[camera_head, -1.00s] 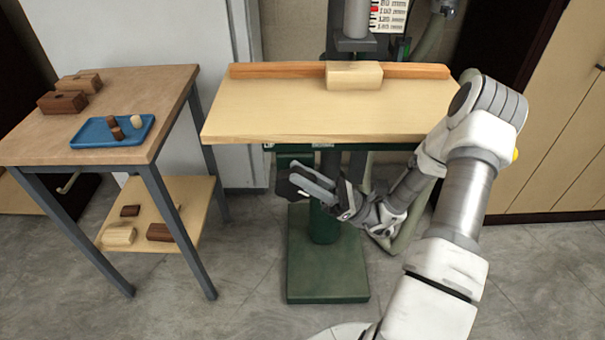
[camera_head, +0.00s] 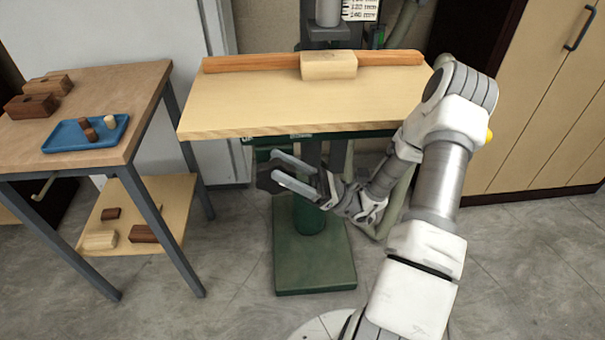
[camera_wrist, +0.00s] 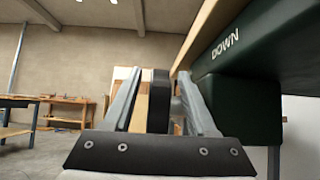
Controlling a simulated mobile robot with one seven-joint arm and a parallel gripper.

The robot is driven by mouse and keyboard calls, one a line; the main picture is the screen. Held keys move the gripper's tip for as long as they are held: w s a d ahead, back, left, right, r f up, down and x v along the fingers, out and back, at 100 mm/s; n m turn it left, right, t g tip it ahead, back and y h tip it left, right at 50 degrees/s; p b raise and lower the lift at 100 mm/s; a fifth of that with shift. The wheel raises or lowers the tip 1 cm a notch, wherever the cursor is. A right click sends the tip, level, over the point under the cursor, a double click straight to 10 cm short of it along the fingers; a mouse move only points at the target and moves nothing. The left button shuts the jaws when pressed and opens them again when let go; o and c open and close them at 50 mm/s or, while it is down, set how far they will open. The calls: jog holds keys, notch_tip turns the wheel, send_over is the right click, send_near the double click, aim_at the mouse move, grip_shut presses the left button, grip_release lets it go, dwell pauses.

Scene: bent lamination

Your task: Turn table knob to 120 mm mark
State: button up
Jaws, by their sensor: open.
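The table knob shows in the wrist view as a dark, edge-on disc (camera_wrist: 159,102) beside the green housing marked DOWN (camera_wrist: 240,85). My gripper (camera_wrist: 158,95) is open, with one finger on each side of the disc. I cannot tell whether either finger touches it. In the head view my gripper (camera_head: 275,168) is below the wooden table's front edge, and the dark knob (camera_head: 265,178) is partly hidden by the fingers. The wooden table (camera_head: 300,100) sits on a green stand. The mm scale (camera_head: 360,9) is cut off by the top edge, and its pointer cannot be made out.
A light block (camera_head: 328,65) and an orange fence (camera_head: 250,62) lie on the table. The green base (camera_head: 315,260) stands on the floor below. A side bench (camera_head: 60,150) with a blue tray (camera_head: 70,138) is at left. Wooden cabinets (camera_head: 545,120) are at right.

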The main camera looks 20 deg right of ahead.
jog(key=v, duration=1.7)
jog(key=shift+p, duration=0.3)
